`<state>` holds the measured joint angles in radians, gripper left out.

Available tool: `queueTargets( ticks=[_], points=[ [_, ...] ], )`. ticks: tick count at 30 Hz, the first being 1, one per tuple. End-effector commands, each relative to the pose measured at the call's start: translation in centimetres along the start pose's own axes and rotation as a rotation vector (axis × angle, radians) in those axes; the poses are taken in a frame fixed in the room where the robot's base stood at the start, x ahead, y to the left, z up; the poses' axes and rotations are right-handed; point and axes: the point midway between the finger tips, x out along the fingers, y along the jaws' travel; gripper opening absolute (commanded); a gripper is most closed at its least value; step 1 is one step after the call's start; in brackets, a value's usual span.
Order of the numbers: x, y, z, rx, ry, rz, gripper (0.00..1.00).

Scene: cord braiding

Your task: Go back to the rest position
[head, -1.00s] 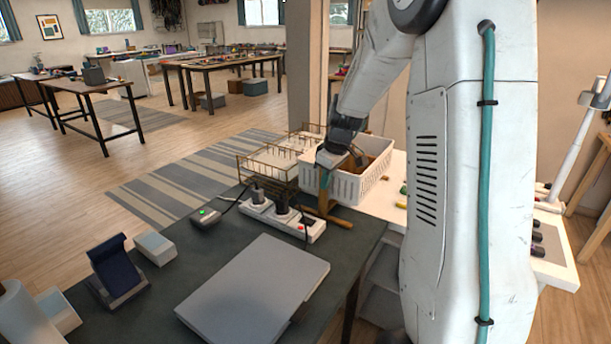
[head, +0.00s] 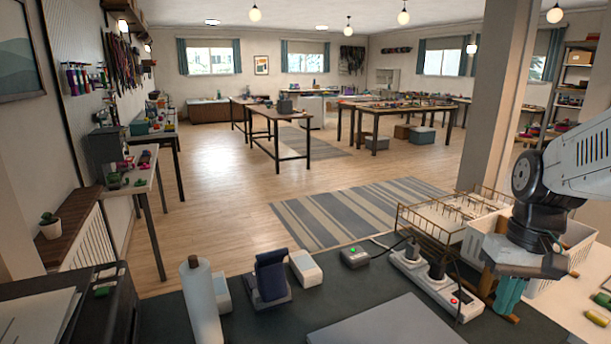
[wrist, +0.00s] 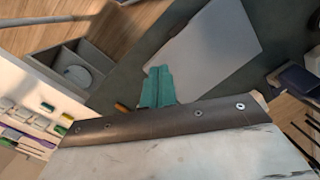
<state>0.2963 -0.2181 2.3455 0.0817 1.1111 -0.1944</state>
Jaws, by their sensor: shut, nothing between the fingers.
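My gripper (head: 507,296) is at the right of the head view, above the right end of the dark desk (head: 255,312). Its teal fingers point down and are shut with nothing between them. In the wrist view the teal fingers (wrist: 158,88) lie together above the dark desk. A wooden stand (head: 487,283) shows partly behind the fingers in the head view; I cannot tell whether they touch it. No separate marker of a rest position shows.
A power strip (head: 437,285) with plugs, a flat grey panel (head: 385,326), a phone stand (head: 270,278) and a paper roll (head: 201,305) are on the desk. A white basket (head: 484,243) and a wire rack (head: 430,222) stand near my gripper. The striped rug area (head: 345,213) is clear.

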Motion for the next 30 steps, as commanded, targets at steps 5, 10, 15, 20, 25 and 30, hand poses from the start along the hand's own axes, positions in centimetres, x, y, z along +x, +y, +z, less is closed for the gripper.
queueTargets(
  ticks=[5, 10, 15, 20, 25, 30],
  points=[
    [-1.4, -3.1, 7.0, 0.011, 0.027, 0.055, 0.00],
    [-1.8, -4.6, 11.5, -0.046, 0.090, 0.088, 0.00],
    [-2.5, -5.7, 13.2, -0.116, 0.167, 0.091, 0.00],
    [-3.0, -6.2, 13.4, -0.145, 0.194, 0.088, 0.00],
    [-3.0, -6.2, 13.4, -0.145, 0.192, 0.088, 0.00],
    [-3.0, -6.2, 13.3, -0.145, 0.192, 0.088, 0.00]
  ],
)
